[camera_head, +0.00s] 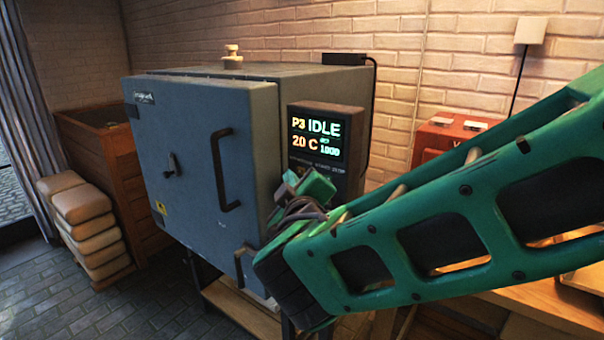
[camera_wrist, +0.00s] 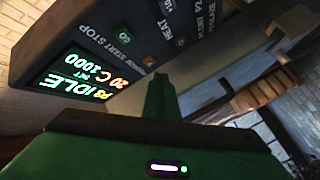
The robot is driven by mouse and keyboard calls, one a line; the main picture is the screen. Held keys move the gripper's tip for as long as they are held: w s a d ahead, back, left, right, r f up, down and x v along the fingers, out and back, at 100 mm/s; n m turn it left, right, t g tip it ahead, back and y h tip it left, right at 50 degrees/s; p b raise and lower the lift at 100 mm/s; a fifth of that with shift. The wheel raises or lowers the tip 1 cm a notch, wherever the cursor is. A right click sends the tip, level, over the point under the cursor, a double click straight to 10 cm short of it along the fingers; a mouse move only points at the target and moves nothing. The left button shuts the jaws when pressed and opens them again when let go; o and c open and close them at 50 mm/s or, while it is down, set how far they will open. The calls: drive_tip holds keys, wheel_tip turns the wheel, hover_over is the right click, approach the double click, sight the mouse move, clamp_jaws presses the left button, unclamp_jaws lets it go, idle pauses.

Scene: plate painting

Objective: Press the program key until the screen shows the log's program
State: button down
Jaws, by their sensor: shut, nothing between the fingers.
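The kiln's control screen (camera_head: 317,135) reads P3 IDLE, 20 C, 1000. It also shows, tilted, in the wrist view (camera_wrist: 80,78). The dark control panel (camera_wrist: 120,20) carries printed labels including START, STOP and HEAT. A small orange key (camera_wrist: 148,61) and a green key (camera_wrist: 124,38) are on it. My gripper (camera_wrist: 161,78) is shut and empty, its tips close to the orange key; contact cannot be told. In the head view my gripper (camera_head: 318,186) is in front of the panel below the screen and hides its keys. No log is readable.
The grey-blue kiln (camera_head: 205,150) has its door closed, with a protruding black handle (camera_head: 224,170). A red box (camera_head: 440,138) stands at the right on a wooden surface. Stacked pale bags (camera_head: 85,220) lie on the floor at left.

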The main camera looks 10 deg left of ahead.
drive_tip(key=shift+s+a, duration=0.3)
drive_tip(key=shift+s, duration=0.4)
drive_tip(key=shift+s+a, duration=0.3)
drive_tip(key=shift+s, duration=0.4)
drive_tip(key=shift+s+a, duration=0.3)
drive_tip(key=shift+s, duration=0.4)
